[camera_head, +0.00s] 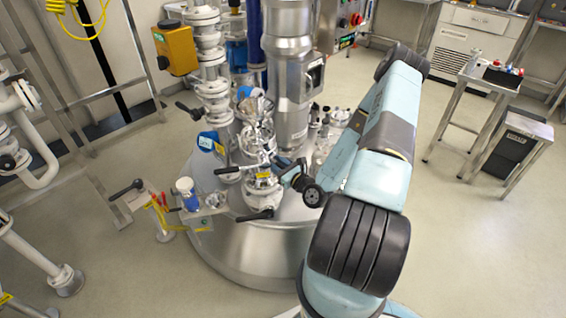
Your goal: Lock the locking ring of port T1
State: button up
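A steel reactor vessel (250,262) stands in the middle of the head camera view, with several ports, valves and pipes on its lid. A port fitting (262,188) with a small yellow label and black lever handles stands near the front of the lid. The label is too small to read, so I cannot tell whether this is T1. I cannot clearly make out its locking ring. My arm reaches in from the lower right, and my gripper (279,164) is right beside this fitting, on its right. The fingers are small and partly hidden; I cannot tell whether they touch or hold anything.
A tall steel column (289,85) rises behind the fitting. A yellow box (177,48) hangs at the upper left. A side table (492,77) stands at the right, with clear floor (460,240) in front.

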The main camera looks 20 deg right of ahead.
jog(key=shift+o, duration=0.3)
jog(key=shift+s, duration=0.15)
jog(key=v, duration=1.3)
jog(key=shift+s+d, duration=0.15)
jog(key=shift+s, duration=0.15)
jog(key=shift+f, duration=0.1)
jog(key=s+a+r+n+g+y, duration=0.1)
jog(key=a+r+n+g+y, duration=0.25)
jog(key=r+n+g, duration=0.35)
jog(key=s+a+r+n+g+y, duration=0.1)
jog(key=a+r+n+g+y, duration=0.1)
jog(key=a+r+n+g, duration=0.45)
jog(key=s+a+r+n+g+y, duration=0.1)
jog(key=a+r+n+g+y, duration=0.25)
jog(key=r+n, duration=0.55)
jog(key=s+r+n+t+h, duration=0.1)
jog(key=s+r+n+h, duration=0.2)
jog(key=r, duration=0.4)
jog(key=s+d+r+n+t+h, duration=0.1)
jog(key=s+r+n+t+h, duration=0.1)
jog(key=r+h, duration=0.4)
jog(key=s+d+r+n+t+h, duration=0.1)
jog(key=s+r+n+h, duration=0.3)
jog(key=r, duration=0.5)
jog(key=shift+s+d+r+t+h, duration=0.15)
jog(key=shift+s+r+t+h, duration=0.25)
jog(key=shift+s+t+h, duration=0.3)
